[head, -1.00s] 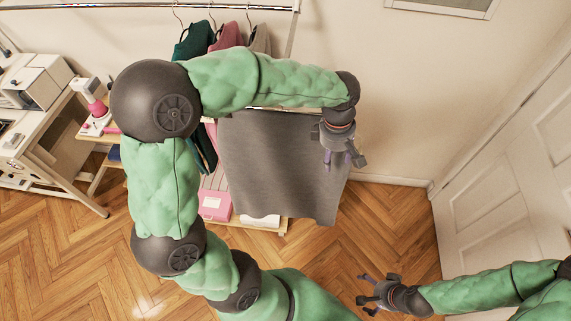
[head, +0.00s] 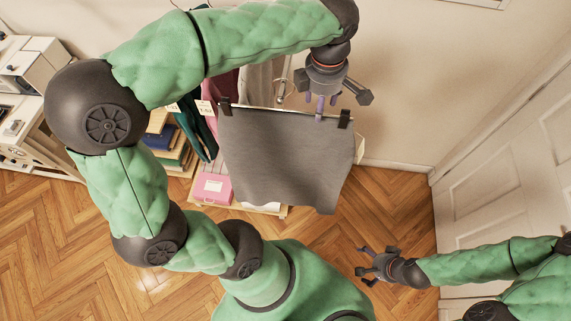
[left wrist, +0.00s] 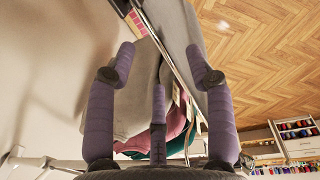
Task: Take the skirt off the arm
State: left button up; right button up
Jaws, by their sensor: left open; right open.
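The grey skirt (head: 280,155) hangs spread out from a clip hanger, with dark clips (head: 344,118) at both top corners. It is in front of the garment rack in the head view. My left gripper (head: 321,107) is above the skirt's top edge, fingers pointing down and overlapping it near the right clip. I cannot tell if they touch. In the left wrist view its purple fingers (left wrist: 164,55) are spread, with a metal bar and grey cloth between and beyond them. My right gripper (head: 368,265) is open and empty, low at right, over the floor.
Green and pink garments hang behind the skirt. A pink box (head: 212,188) sits on the rack's low shelf. A desk with machines (head: 30,80) is at far left. A white door (head: 500,170) is at right; the floor between is clear.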

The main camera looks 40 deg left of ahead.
aim_at(316, 126)
pick_arm(q)
jog(key=f, duration=0.3)
jog(key=shift+s+d+f, duration=0.1)
jog(key=shift+s+f, duration=0.15)
jog(key=shift+w+f, duration=0.3)
jog(key=shift+f, duration=0.65)
jog(key=f, duration=0.4)
jog(key=shift+w+a+f, duration=0.15)
jog(key=shift+a+f, duration=0.1)
jog(key=shift+f, duration=0.15)
grip_shut()
